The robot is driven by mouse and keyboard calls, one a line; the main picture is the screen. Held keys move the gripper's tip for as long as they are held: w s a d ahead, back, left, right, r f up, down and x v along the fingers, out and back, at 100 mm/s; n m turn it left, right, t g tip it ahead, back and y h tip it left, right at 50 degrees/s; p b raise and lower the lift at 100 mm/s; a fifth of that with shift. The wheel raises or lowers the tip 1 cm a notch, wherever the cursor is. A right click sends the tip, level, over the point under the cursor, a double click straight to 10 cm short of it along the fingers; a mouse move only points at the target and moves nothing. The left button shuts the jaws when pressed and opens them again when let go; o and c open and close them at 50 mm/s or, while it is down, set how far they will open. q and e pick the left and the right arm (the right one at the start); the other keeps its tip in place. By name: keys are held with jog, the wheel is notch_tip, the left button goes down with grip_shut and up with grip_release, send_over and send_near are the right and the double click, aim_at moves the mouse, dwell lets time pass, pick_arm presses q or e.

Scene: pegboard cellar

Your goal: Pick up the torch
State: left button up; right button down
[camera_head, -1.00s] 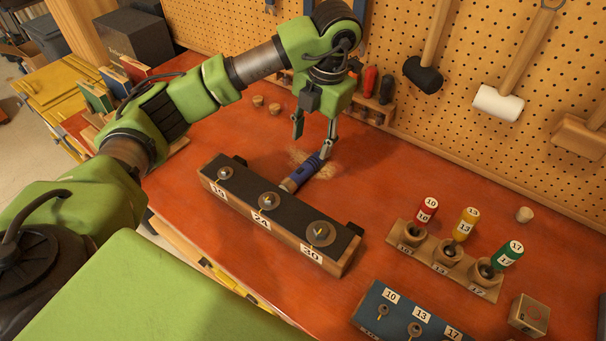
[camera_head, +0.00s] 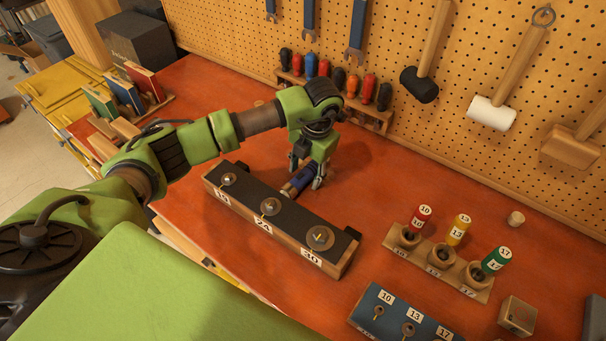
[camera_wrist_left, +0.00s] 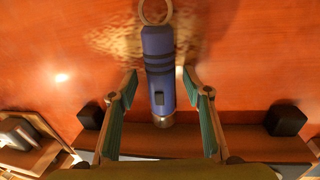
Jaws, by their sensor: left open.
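The torch (camera_head: 299,182) is a blue cylinder with dark bands, lying on the red-orange bench behind the long dark block with numbered labels. In the left wrist view the torch (camera_wrist_left: 158,70) lies between the fingers, with a metal ring at its far end and a tan end toward me. My left gripper (camera_head: 304,178) is low over the torch, its fingers on either side of it. In the left wrist view the left gripper (camera_wrist_left: 157,84) is open, with a gap between each finger and the torch. My right gripper is not in view.
The long block (camera_head: 256,225) stands close in front of the torch. A screwdriver rack (camera_head: 350,108) stands behind, against the pegboard. A holder with three coloured numbered handles (camera_head: 440,262) and a blue numbered block (camera_head: 402,316) are to the right. The bench between is clear.

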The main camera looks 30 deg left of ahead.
pick_arm(q)
grip_shut()
